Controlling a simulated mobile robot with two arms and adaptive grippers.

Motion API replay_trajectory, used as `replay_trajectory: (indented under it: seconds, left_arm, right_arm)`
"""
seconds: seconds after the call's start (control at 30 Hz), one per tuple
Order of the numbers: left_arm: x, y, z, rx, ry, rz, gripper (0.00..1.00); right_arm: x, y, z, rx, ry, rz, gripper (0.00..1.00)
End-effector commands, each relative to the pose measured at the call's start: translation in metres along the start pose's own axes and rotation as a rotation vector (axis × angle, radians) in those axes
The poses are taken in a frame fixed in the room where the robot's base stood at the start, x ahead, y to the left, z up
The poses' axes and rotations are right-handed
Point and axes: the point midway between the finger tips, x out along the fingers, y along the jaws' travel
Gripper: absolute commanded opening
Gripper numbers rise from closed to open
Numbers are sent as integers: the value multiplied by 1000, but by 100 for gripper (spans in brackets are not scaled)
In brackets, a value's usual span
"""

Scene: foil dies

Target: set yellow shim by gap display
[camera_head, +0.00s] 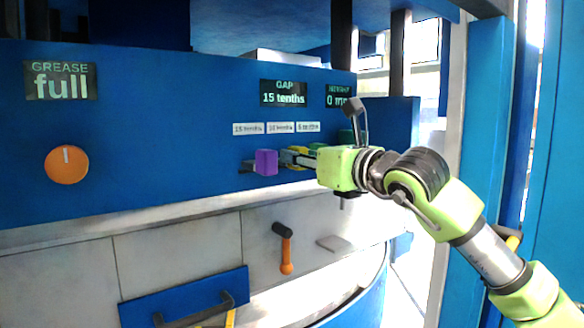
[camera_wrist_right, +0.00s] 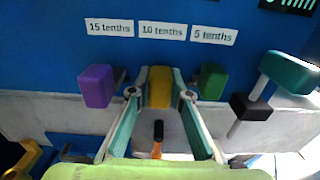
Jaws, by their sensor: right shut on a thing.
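The gap display (camera_head: 284,93) on the blue panel reads 15 tenths. The yellow shim (camera_wrist_right: 160,86) sits under the "10 tenths" label (camera_wrist_right: 162,31), between a purple block (camera_wrist_right: 96,86) under "15 tenths" and a green block (camera_wrist_right: 212,82) under "5 tenths". My right gripper (camera_wrist_right: 160,92) has a finger on each side of the yellow shim and is shut on it, at the panel. In the head view my right gripper (camera_head: 291,157) partly hides the yellow shim and the green block, while the purple block (camera_head: 266,162) shows clearly. My left gripper is not in view.
An orange knob (camera_head: 67,165) sits below the grease display (camera_head: 61,81), which reads full. An orange-handled lever (camera_head: 286,253) hangs below the ledge. A teal-handled lever (camera_wrist_right: 290,72) stands right of the green block. A blue plate with a dark handle (camera_head: 196,308) is lower left.

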Motion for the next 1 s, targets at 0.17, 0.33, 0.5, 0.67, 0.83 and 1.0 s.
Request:
replay_trajectory:
  seconds: [0.17,0.33,0.5,0.67,0.83,1.0]
  left_arm:
    - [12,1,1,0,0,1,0]
    - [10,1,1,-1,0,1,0]
    - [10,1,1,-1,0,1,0]
    - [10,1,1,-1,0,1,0]
    - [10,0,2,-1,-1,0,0]
    - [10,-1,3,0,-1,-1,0]
  right_arm:
    - [-10,1,-1,-1,-2,2,0]
    - [-10,1,0,-1,0,3,0]
    - [-10,1,-1,-1,2,3,29]
    - [-10,1,0,-1,1,2,36]
    - [-10,1,0,-1,0,2,36]
    - [-18,0,0,-1,0,0,36]
